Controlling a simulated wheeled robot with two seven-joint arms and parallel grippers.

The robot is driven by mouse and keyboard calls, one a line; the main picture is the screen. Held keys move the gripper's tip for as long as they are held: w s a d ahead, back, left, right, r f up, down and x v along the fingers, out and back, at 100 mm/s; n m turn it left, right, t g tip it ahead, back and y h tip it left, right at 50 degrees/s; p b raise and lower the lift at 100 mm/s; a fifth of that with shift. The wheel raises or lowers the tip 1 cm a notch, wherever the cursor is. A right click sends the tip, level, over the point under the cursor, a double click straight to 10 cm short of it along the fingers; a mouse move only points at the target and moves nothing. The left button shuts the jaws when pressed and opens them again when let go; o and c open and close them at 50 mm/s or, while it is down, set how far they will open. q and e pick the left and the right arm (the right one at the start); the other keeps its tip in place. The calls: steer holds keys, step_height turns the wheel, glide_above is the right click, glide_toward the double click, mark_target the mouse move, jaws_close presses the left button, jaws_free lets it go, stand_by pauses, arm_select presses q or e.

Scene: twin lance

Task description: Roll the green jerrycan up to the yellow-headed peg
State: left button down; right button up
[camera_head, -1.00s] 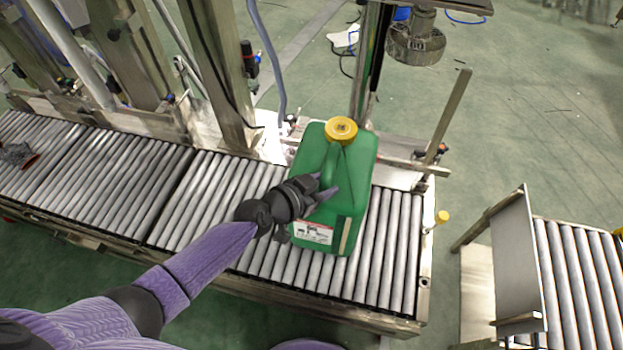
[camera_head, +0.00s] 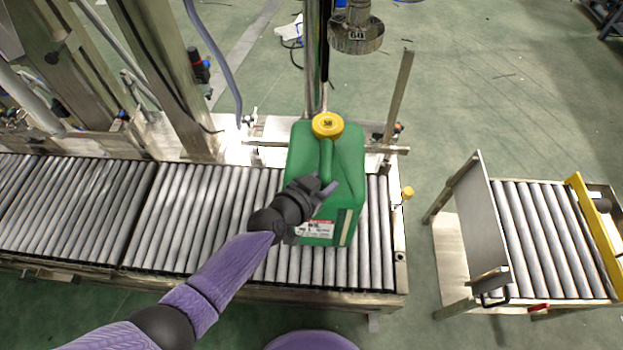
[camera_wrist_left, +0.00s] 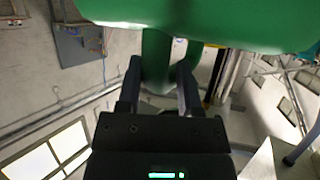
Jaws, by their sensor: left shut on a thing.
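The green jerrycan (camera_head: 348,170) stands upright on the roller conveyor, near its right end. It has a yellow cap (camera_head: 327,125) and a white label low on its near side. My left gripper (camera_head: 322,192) reaches in from the left and is shut on its handle; the left wrist view shows the handle (camera_wrist_left: 157,60) between the two fingers. The yellow-headed peg (camera_head: 408,192) is at the conveyor's right end, right of the jerrycan. A gap of a few bare rollers lies between them. My right gripper is not in view.
The conveyor's rollers (camera_head: 200,210) are bare left of the jerrycan. A metal post and bracket (camera_head: 398,95) stand behind its right end. A separate roller cart (camera_head: 540,240) with an upright metal plate stands to the right, across a floor gap.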

arm_select(q)
steer(key=shift+w+d+r, duration=0.1)
steer(key=shift+d+r, duration=0.05)
steer(key=shift+d, duration=1.4)
steer(key=shift+d+r, duration=0.15)
steer(key=shift+d, duration=1.35)
